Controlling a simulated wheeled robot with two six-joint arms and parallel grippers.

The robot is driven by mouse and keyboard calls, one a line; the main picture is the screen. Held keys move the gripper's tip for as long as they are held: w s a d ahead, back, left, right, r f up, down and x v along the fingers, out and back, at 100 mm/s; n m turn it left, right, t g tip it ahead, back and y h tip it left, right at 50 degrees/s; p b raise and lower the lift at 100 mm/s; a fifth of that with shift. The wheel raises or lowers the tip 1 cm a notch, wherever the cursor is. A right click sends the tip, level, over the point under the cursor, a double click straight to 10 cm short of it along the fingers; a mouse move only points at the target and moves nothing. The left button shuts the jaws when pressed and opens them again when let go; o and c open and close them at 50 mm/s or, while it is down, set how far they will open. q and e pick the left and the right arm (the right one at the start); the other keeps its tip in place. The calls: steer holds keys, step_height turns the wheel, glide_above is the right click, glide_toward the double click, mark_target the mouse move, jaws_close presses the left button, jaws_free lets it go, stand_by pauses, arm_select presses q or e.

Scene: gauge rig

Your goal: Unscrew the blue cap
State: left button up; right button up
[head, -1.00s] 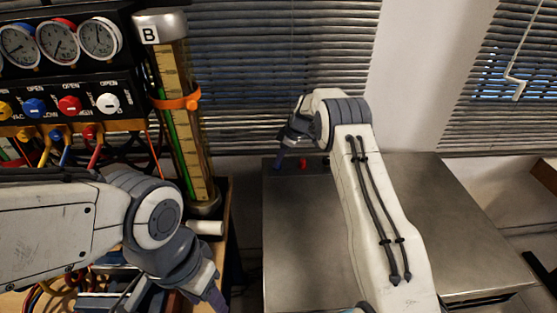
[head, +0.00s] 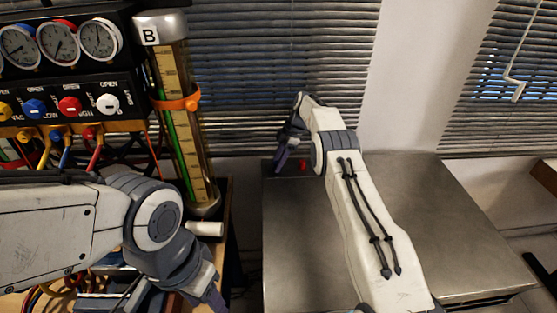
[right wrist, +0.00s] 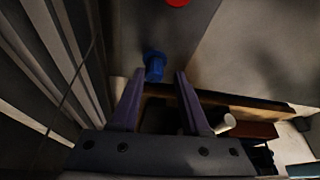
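The blue cap (right wrist: 153,64) shows in the right wrist view just beyond my right gripper's fingertips, nearer the left finger, on a grey metal surface. I cannot make it out in the head view, where my right gripper and wrist cover that area. My right gripper (right wrist: 159,73) is open, with a clear gap between its purple fingers. In the head view the right gripper (head: 281,160) points down over the workbench's far left corner. My left gripper (head: 210,294) is at the bottom left; its fingers are mostly hidden.
A red cap (head: 303,165) stands close to the right gripper on the metal bench (head: 310,230). A gauge panel (head: 70,90) and a tall column marked B (head: 180,110) stand at left. A white cylinder (head: 205,229) lies below the column. The bench's right side is clear.

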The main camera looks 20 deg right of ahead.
steer(key=shift+w+r, duration=0.1)
stand_by(0.3)
steer(key=m+t+b, duration=0.1)
steer(key=m+b, duration=0.1)
steer(key=m, duration=0.1)
steer(key=shift+m+t, duration=0.3)
steer(key=shift+m+h+b, duration=0.3)
steer(key=shift+m+b, duration=0.05)
steer(key=shift+m, duration=0.25)
steer(key=shift+m+t+b, duration=0.4)
steer(key=shift+m+t, duration=0.1)
steer(key=shift+m, duration=0.3)
steer(key=m+h, duration=0.1)
steer(key=m, duration=0.2)
steer(key=shift+t, duration=0.3)
steer(key=m+p, duration=0.1)
steer(key=m+h+p, duration=0.1)
steer(key=m, duration=0.1)
steer(key=shift+r+t, duration=0.25)
steer(key=shift+t, duration=0.05)
steer(key=shift+f+m+h+p, duration=0.2)
steer(key=shift+m+h+p, duration=0.3)
steer(key=shift+m+p, duration=0.4)
